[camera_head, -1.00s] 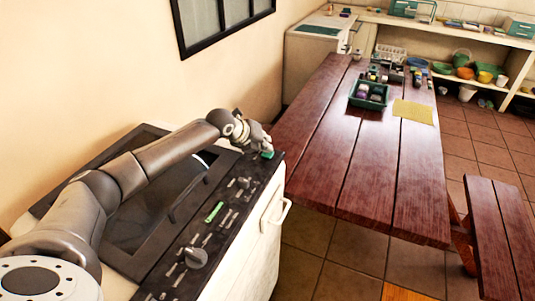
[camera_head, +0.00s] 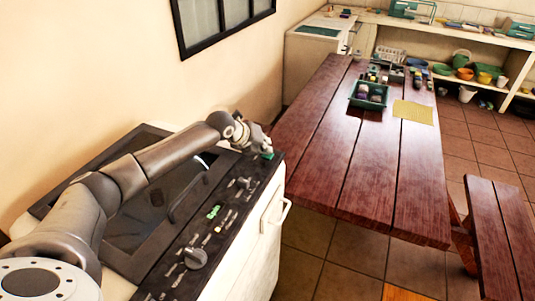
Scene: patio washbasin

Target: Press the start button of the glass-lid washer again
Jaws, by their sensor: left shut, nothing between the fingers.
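The glass-lid washer (camera_head: 272,200) stands at the left, with a dark glass lid (camera_head: 143,215) that is shut and a black control panel along its right edge. The panel has a green display (camera_head: 213,212), a large round knob (camera_head: 195,258) and several small keys. A green start button (camera_head: 268,156) is at the panel's far end. My left gripper (camera_head: 265,151) is shut and empty, with its fingertips at the green button. Whether they touch or press it I cannot tell, as the fingers partly cover it. My right gripper is out of view.
A dark red wooden table (camera_head: 345,150) stands to the right of the washer. It bears a green crate (camera_head: 369,94) and a yellow cloth (camera_head: 413,112). A bench (camera_head: 497,230) is at the right, and shelves line the back. A wall borders the washer's left side.

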